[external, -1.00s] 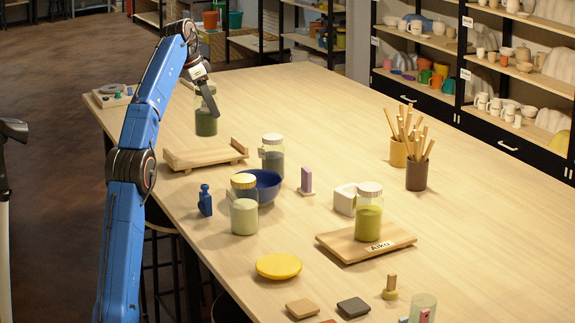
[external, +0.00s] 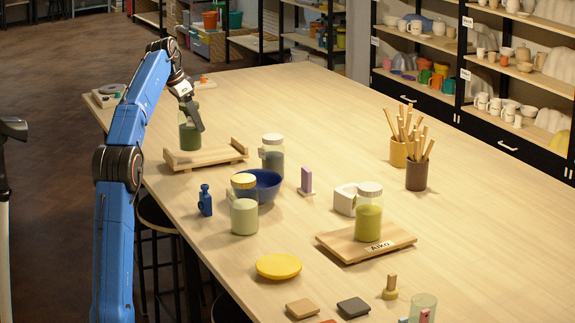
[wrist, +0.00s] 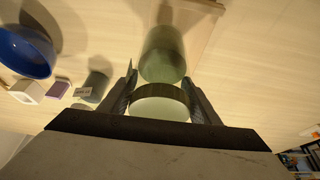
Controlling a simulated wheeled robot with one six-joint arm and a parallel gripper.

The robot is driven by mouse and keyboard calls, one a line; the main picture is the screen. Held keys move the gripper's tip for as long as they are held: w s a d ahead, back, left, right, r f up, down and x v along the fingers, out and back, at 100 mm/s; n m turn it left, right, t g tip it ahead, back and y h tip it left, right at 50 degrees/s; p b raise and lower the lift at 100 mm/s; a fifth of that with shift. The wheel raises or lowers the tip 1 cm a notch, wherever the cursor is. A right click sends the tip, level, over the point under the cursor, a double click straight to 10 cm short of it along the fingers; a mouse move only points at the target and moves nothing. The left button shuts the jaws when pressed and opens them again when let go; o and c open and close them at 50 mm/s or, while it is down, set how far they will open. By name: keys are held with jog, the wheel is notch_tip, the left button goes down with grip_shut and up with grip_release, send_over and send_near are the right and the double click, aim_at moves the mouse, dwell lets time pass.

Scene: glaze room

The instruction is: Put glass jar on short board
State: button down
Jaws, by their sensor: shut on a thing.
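The glass jar (external: 190,136) is upright, with dark green contents. My gripper (wrist: 160,82) is shut on it near its top, one finger on each side of the pale lid (wrist: 160,103). In the external view the jar is at the left, over the rear part of a low wooden board with raised end strips (external: 205,157). The board's edge (wrist: 203,22) also shows beyond the jar in the wrist view. I cannot tell whether the jar's base touches the board. Another wooden board (external: 347,247), labelled Aiko, bears a yellow-green jar (external: 368,213).
The table's back middle is clear.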

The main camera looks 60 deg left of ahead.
aim_at(182, 105)
jog(key=shift+f, duration=1.9)
jog(key=shift+f, duration=0.15)
jog(key=c, duration=0.6)
grip_release()
jog(key=shift+c, duration=0.2)
jog(key=v, duration=1.1)
jog(key=shift+s+r, duration=0.1)
jog(key=shift+r, duration=0.15)
jog(key=shift+s+r, duration=0.15)
jog(key=shift+r, duration=0.15)
